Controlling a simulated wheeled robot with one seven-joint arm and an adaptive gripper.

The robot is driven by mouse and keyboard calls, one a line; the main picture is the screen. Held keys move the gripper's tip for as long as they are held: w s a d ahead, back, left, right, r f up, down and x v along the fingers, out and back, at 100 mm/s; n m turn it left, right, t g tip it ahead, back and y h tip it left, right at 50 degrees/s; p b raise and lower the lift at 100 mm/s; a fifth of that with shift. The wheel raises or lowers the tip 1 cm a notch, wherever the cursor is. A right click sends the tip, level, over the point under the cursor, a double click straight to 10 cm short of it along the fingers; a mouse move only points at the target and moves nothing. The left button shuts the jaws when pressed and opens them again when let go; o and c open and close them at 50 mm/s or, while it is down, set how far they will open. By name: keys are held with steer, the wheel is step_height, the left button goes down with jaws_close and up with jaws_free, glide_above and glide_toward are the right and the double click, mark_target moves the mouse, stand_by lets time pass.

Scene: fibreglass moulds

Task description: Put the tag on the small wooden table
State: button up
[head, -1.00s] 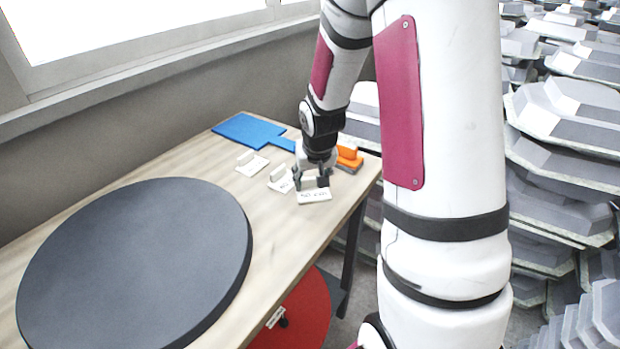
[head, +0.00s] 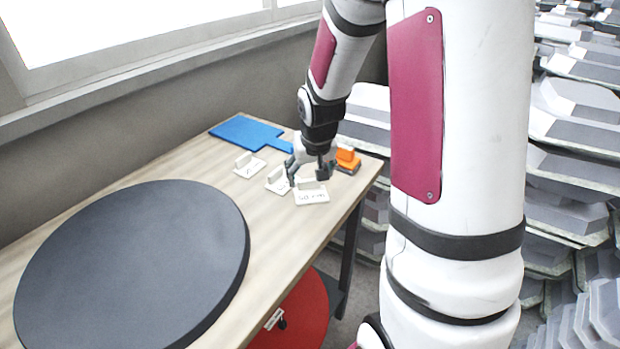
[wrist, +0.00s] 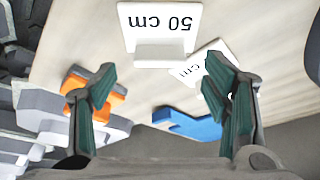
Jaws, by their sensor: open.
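A white tag marked "50 cm" (head: 312,197) lies flat on the light wooden table (head: 215,215) near its right edge, its raised grip upright. It also shows at the top of the wrist view (wrist: 160,28). My gripper (head: 307,174) is open and empty, just behind this tag and apart from it. In the wrist view its two dark green fingers (wrist: 160,95) stand wide apart with nothing between them. A second white tag (head: 278,180) lies just left of the first, partly behind a finger. A third tag (head: 249,166) lies farther left.
An orange and grey block (head: 347,161) stands right of my gripper near the table edge. A blue paddle-shaped board (head: 246,131) lies at the back. A large dark disc (head: 135,265) covers the near left. A red disc (head: 300,315) is below. Stacked grey moulds (head: 575,140) fill the right.

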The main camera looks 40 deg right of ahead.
steer(key=s+a+r+n, duration=0.1)
steer(key=s+a+r, duration=0.4)
steer(key=r, duration=0.3)
steer(key=s+a+r+n, duration=0.1)
steer(key=s+a+r, duration=0.45)
steer(key=r, duration=0.35)
steer(key=s+a+r+n+t+y, duration=0.1)
steer(key=s+a+r+n+y, duration=0.1)
steer(key=s+a, duration=0.5)
steer(key=s+r+n, duration=0.1)
steer(key=s, duration=0.2)
steer(key=shift+s+a+r, duration=0.2)
steer(key=shift+s, duration=0.05)
steer(key=shift+c, duration=0.5)
